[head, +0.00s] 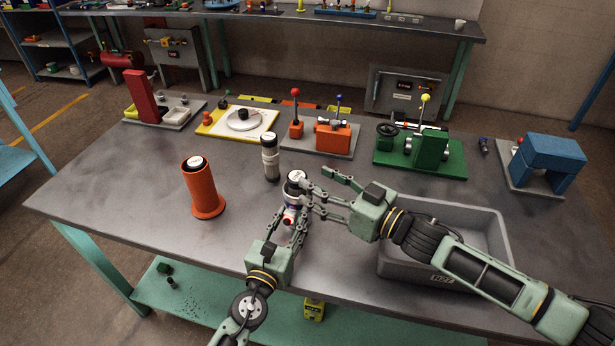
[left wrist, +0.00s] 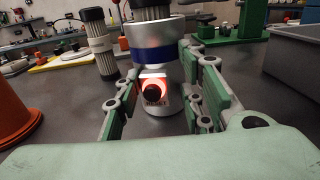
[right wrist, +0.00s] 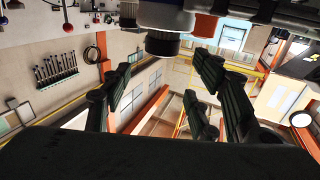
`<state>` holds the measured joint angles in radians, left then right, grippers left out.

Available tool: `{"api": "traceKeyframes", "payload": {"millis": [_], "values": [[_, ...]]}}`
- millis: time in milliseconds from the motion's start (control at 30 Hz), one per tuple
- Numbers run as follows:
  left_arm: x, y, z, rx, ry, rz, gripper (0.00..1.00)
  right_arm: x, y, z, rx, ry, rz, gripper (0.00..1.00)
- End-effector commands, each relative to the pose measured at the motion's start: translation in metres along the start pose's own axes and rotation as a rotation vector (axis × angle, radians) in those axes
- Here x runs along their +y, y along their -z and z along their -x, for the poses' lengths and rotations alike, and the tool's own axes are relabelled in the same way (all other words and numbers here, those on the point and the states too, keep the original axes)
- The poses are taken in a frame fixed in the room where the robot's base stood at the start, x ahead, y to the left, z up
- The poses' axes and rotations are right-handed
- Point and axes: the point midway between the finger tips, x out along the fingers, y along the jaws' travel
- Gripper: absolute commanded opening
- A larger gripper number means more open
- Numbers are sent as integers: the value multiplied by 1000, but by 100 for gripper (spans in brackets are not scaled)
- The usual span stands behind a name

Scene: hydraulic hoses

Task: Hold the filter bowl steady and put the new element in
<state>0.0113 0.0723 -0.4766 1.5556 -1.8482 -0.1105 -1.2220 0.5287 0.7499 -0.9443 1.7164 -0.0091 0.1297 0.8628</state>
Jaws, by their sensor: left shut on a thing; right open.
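The filter bowl (left wrist: 150,45), silver with a blue band, stands upright on the table; it also shows in the head view (head: 291,199). A pleated element (left wrist: 152,8) sticks up out of it, with a pale top (head: 296,176) in the head view. My left gripper (head: 290,222) is shut on the bowl from the front, a finger on either side. A second pleated element (head: 270,157) with a label stands upright behind and left of the bowl. My right gripper (head: 317,194) is open beside the bowl's top at the right. I cannot tell which element is new.
An orange flanged tube (head: 204,192) with a pale-topped thing inside stands at left. A grey bin (head: 488,212) is under my right arm. Several fixtures line the back: a yellow board (head: 211,127), an orange valve block (head: 333,134), a green pump (head: 432,148). The front left is clear.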

Motion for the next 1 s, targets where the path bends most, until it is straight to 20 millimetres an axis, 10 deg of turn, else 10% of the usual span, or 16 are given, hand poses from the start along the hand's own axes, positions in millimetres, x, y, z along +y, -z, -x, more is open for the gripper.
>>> {"api": "traceKeyframes", "payload": {"millis": [333,367,600,1000], "values": [[-1,0,0,1,2,0,2,0,0,6,0,1,0,54],[-1,0,0,1,2,0,39,0,0,6,0,1,0,54],[-1,0,0,1,1,0,58,0,0,6,0,1,0,54],[-1,1,9,2,1,0,58,0,0,6,0,1,0,54]]}}
